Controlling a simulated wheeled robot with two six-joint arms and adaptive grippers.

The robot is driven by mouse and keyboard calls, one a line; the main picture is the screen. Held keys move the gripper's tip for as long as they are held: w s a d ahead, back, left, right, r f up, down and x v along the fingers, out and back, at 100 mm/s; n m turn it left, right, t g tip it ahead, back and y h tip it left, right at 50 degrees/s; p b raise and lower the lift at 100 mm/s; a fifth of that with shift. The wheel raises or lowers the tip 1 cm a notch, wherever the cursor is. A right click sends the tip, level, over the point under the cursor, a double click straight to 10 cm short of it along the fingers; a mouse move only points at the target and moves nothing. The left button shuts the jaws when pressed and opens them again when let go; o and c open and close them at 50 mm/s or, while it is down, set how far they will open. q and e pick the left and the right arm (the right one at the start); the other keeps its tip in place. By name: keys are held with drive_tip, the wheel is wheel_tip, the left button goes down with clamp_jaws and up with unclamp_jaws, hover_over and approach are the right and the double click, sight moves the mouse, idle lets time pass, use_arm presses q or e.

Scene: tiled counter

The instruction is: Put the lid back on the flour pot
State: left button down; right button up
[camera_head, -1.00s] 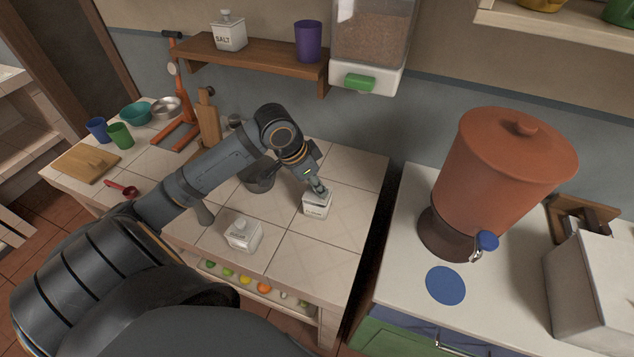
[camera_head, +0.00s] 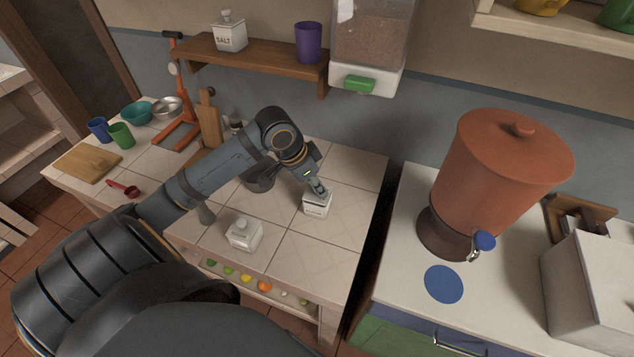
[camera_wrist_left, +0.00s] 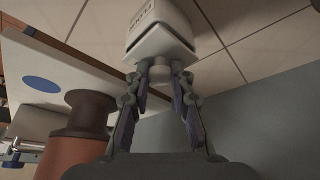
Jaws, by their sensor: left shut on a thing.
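The flour pot (camera_head: 316,208) is a small white square pot with dark lettering on the tiled counter, right of the sugar pot. My left gripper (camera_head: 319,189) comes down over it from the upper left. In the left wrist view, the gripper (camera_wrist_left: 160,80) is shut on the round knob of the white lid (camera_wrist_left: 160,46). The lid is at the mouth of the flour pot (camera_wrist_left: 150,13), with a dark line between them. I cannot tell whether the lid is fully seated. My right gripper is not in view.
A lidded white pot (camera_head: 244,234) stands left of the flour pot, nearer the front edge. A dark pan (camera_head: 261,179) is behind my left arm. The tiles in front of the flour pot are clear. A terracotta dispenser (camera_head: 500,170) stands on the right counter.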

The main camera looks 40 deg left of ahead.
use_arm(q)
drive_tip(key=c, duration=1.1)
unclamp_jaws()
drive_tip(key=shift+o, duration=0.4)
drive_tip(key=o, duration=0.4)
drive_tip(key=shift+r, duration=0.1)
wheel_tip(320, 180, up, 7)
drive_tip(key=p, duration=0.8)
drive_tip(key=shift+c, duration=0.3)
